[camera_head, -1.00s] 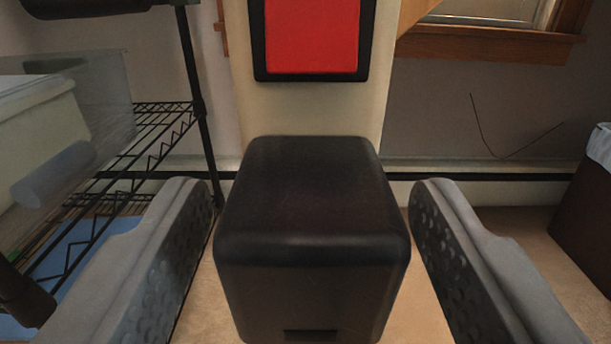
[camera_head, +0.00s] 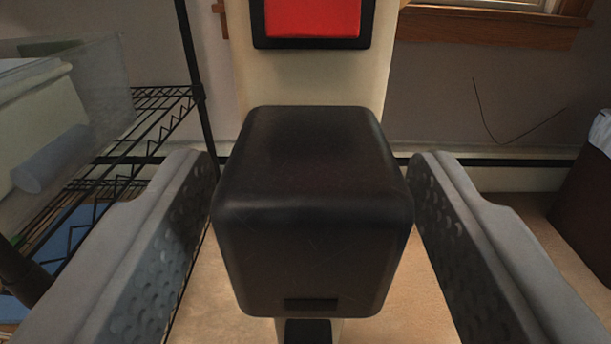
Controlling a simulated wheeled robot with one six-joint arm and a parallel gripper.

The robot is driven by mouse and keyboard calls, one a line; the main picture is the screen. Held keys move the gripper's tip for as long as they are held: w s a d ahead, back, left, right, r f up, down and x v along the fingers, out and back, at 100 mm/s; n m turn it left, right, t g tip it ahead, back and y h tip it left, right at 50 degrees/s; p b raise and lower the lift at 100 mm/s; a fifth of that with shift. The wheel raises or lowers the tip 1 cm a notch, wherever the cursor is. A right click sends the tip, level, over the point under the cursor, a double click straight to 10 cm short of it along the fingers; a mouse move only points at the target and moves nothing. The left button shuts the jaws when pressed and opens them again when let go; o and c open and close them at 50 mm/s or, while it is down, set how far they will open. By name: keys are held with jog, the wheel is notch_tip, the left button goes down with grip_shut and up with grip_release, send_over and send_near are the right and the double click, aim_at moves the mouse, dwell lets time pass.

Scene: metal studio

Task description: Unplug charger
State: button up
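The charger is a black rounded block (camera_head: 312,225) with a small dark slot low on its near face. It stands out from a pale upright post (camera_head: 312,85), and its far end meets the post. My gripper (camera_head: 315,170) is open, with one grey dimpled finger on each side of the charger. The fingertips reach to about the charger's far half. The left finger is very near the charger's left side, and the right finger is very near its right side. I cannot tell whether either one touches.
A red panel in a black frame (camera_head: 312,18) is on the post above the charger. A black wire rack (camera_head: 150,110) with a translucent bin stands at the left. A dark brown hamper (camera_head: 590,200) is at the right. A dark slot shows on the post below the charger.

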aim_at(311, 285)
grip_shut()
jog(key=shift+s, duration=2.95)
